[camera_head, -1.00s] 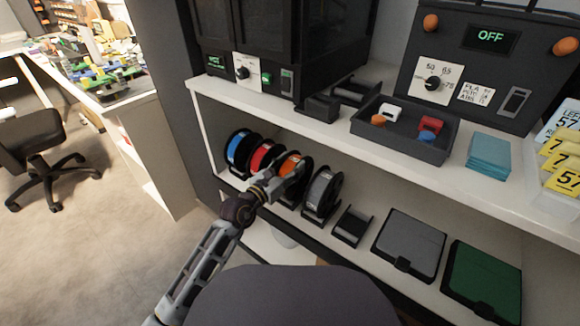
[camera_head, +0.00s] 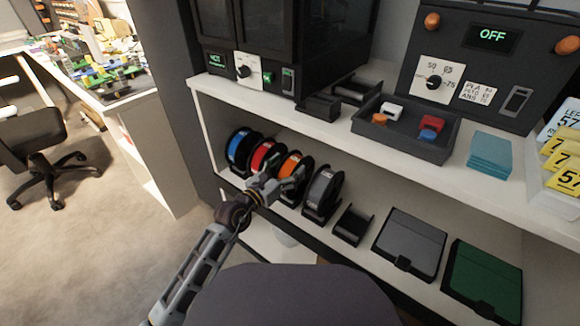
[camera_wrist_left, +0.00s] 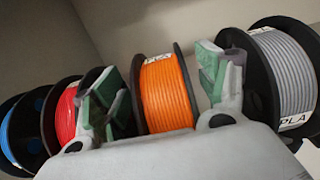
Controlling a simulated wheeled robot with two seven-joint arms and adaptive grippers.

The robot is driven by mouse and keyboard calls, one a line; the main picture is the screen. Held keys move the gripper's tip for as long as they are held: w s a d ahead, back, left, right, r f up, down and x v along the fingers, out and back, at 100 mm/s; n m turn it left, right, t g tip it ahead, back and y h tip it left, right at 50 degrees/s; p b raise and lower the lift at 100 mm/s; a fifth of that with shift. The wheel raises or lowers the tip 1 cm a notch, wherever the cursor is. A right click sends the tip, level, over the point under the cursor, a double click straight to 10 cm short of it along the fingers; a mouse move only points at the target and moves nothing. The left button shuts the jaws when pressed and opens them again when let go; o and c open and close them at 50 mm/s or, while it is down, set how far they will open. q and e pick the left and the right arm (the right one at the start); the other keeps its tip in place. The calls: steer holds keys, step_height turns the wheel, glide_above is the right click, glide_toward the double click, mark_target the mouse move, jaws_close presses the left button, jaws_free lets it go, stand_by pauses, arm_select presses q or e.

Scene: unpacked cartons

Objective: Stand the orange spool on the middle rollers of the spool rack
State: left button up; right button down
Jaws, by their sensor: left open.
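The orange spool (camera_head: 289,163) stands upright on the lower shelf, between a red spool (camera_head: 263,157) and a grey spool (camera_head: 322,186). My left gripper (camera_head: 286,184) is open in front of it and partly hides its lower part. In the left wrist view the orange spool (camera_wrist_left: 166,94) shows between the two green-padded fingers, one on each side; whether they touch it I cannot tell. An empty black roller cradle (camera_head: 353,225) stands right of the grey spool. Further black roller holders (camera_head: 320,107) stand on the upper shelf. My right gripper is not in view.
A blue spool (camera_head: 239,147) stands at the row's left end. A grey case (camera_head: 409,243) and a green case (camera_head: 483,279) lie to the right. Above, the upper shelf (camera_head: 300,122) carries a dark tray (camera_head: 405,139) and machines. The spools sit close together.

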arm_select(q)
steer(key=v, duration=1)
